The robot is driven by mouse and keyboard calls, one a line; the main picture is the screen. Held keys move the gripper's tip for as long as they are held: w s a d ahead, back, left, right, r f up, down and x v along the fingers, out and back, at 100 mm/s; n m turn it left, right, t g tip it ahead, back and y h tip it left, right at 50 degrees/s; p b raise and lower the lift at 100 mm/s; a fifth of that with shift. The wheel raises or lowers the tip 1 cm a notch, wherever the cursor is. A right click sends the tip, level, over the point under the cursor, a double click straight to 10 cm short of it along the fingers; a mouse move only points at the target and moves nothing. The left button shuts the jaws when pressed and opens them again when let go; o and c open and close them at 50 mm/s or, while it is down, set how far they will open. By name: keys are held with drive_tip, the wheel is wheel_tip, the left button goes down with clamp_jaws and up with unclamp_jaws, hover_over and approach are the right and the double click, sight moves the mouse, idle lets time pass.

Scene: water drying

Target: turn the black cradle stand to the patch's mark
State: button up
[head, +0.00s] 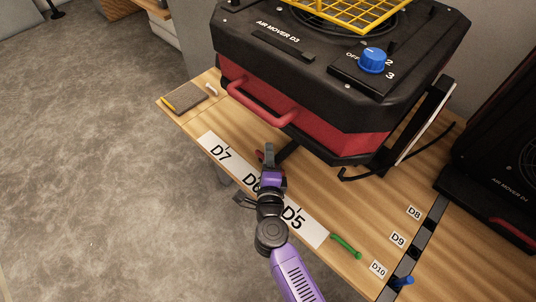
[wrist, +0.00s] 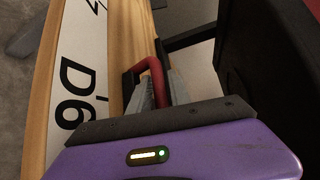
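The black cradle stand shows as a black bar (head: 289,151) running out from under the AIR MOVER D3 unit (head: 290,75); the unit hides the rest. In the wrist view the black bar (wrist: 190,38) reaches toward a red handle (wrist: 154,75). My gripper (head: 267,158) is low over the bench's front edge, near the D6 label. In the wrist view my gripper's grey fingers (wrist: 158,92) lie on both sides of the red handle, with no clear gap. The white mark strip (head: 313,229) reads D7, D6 and D5, with small ticks; my arm partly covers it.
A grey board (head: 184,97) with a yellow edge lies at the bench's left end. A green object (head: 345,246) lies right of the strip. Labels D8 (head: 414,213), D9 (head: 398,239) and D10 (head: 378,269) line a black rail. Another black air mover (head: 500,170) stands at right.

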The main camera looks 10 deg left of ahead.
drive_tip(key=shift+w, duration=0.45)
drive_tip(key=shift+c, duration=0.4)
clamp_jaws()
drive_tip(key=shift+s+f, duration=0.1)
idle(0.6)
